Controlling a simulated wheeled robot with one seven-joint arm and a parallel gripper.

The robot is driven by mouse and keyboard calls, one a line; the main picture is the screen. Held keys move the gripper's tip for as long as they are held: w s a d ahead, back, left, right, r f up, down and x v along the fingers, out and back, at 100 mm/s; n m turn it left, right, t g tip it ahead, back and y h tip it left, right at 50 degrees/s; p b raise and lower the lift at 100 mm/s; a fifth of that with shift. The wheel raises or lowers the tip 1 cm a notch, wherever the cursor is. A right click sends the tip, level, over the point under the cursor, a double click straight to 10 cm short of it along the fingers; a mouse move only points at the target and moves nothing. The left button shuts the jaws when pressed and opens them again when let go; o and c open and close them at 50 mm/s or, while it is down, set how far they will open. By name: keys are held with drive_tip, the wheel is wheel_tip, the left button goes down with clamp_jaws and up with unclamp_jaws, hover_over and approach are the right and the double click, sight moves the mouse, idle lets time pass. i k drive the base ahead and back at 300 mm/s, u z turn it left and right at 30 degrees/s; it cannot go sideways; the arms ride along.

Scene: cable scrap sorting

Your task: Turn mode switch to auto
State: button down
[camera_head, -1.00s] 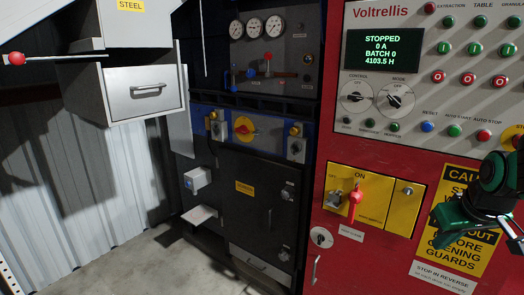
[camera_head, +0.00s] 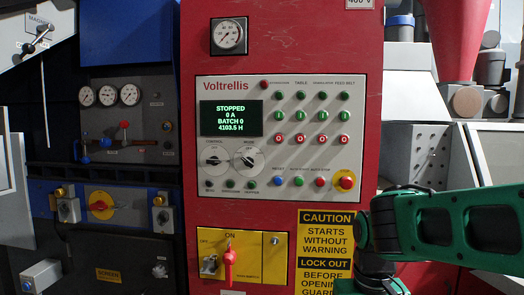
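The mode switch (camera_head: 249,160) is a dark rotary knob on a white round dial, under the word MODE on the light grey control panel (camera_head: 318,94) of the red cabinet. Its handle lies on a slant; the position labels around it are too small to read. A similar control knob (camera_head: 214,160) sits just left of it, with its handle closer to level. My green arm comes in from the right and bends down at the lower right, apart from the switch. My gripper does not show.
A display (camera_head: 231,118) above the knobs reads STOPPED, 0 A, BATCH 0. Several push buttons and an emergency stop (camera_head: 345,180) lie to the right. A red-handled isolator (camera_head: 229,262) on a yellow plate sits below. The space before the panel looks clear.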

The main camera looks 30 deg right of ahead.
sight(249, 162)
drive_tip(key=u, duration=0.05)
drive_tip(key=k, duration=0.5)
drive_tip(key=u, duration=1.4)
drive_tip(key=i, duration=0.7)
drive_tip(key=z, duration=1.5)
